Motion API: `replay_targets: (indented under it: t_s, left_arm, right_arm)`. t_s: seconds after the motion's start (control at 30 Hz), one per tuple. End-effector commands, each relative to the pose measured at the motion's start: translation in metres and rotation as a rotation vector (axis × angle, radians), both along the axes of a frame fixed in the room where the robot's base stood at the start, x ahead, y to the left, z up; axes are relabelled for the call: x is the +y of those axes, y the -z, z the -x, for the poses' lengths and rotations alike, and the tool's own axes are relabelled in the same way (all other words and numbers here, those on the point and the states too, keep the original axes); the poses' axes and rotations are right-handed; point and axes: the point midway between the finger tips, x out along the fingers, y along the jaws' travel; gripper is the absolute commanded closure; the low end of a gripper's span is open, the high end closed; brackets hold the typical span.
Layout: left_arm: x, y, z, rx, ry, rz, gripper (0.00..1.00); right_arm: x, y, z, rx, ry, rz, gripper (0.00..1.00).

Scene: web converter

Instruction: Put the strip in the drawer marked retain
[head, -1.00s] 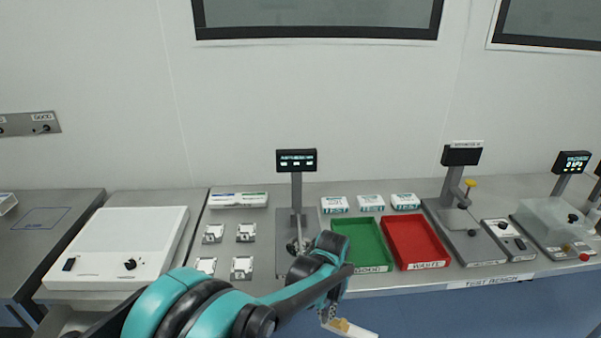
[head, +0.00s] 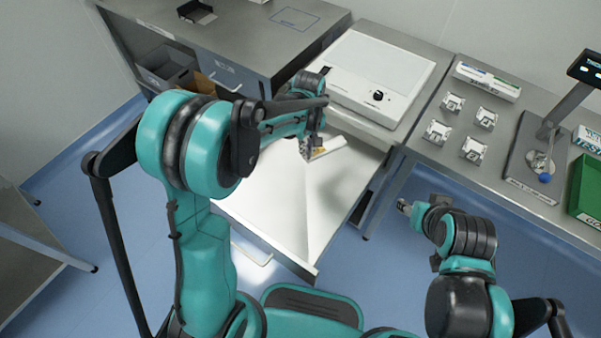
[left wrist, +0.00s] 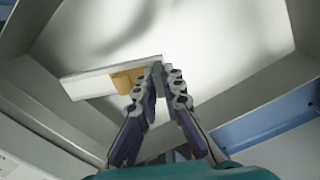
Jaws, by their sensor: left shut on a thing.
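An open drawer (head: 270,222) with a pale, empty-looking floor is pulled out below the bench. My left gripper (head: 306,152) is over the drawer, towards its bench end. It is shut on the white strip (head: 331,146), near a yellow-brown patch. In the left wrist view the fingertips (left wrist: 160,72) close at the right end of the strip (left wrist: 92,86), and the drawer walls surround it. I cannot tell whether the strip touches the drawer floor. No retain marking is readable. My right gripper (head: 406,207) is near the drawer's right side, away from the strip; its jaws are too small to judge.
A white light-box unit (head: 375,65) stands on the bench above the drawer. Several metal clips (head: 463,125) and a stand with a display (head: 545,140) are to the right. A dark cabinet with an open compartment (head: 165,70) is at left. Blue floor surrounds the drawer.

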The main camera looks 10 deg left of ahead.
Motion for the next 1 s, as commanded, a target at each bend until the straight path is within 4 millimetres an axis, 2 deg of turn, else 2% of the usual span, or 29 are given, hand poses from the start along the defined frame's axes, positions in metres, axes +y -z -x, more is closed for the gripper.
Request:
replay_targets:
  t_s: [0.03, 0.2, 0.37, 0.47, 0.8, 1.0]
  left_arm:
    - [-0.011, 0.006, -0.007, 0.000, -0.080, 0.001, 1.00]
    - [-0.034, 0.019, -0.023, 0.000, -0.329, 0.004, 1.00]
    - [-0.038, 0.028, -0.025, 0.000, -0.427, 0.005, 1.00]
    - [-0.025, 0.039, -0.016, 0.000, -0.441, 0.005, 1.00]
    - [0.036, 0.086, 0.030, 0.000, -0.438, 0.005, 1.00]
    - [0.051, 0.095, 0.041, 0.000, -0.435, 0.005, 1.00]
  right_arm:
    - [0.000, 0.002, 0.000, 0.000, 0.000, 0.000, 0.53]
    - [0.000, 0.004, 0.000, 0.000, 0.000, 0.000, 0.53]
    - [0.000, 0.007, 0.000, 0.000, 0.000, 0.000, 0.53]
    - [0.000, 0.013, 0.000, 0.000, 0.000, 0.000, 0.53]
    - [0.000, 0.040, 0.000, 0.000, 0.000, 0.000, 0.53]
    - [0.000, 0.045, 0.000, 0.000, 0.000, 0.000, 0.53]
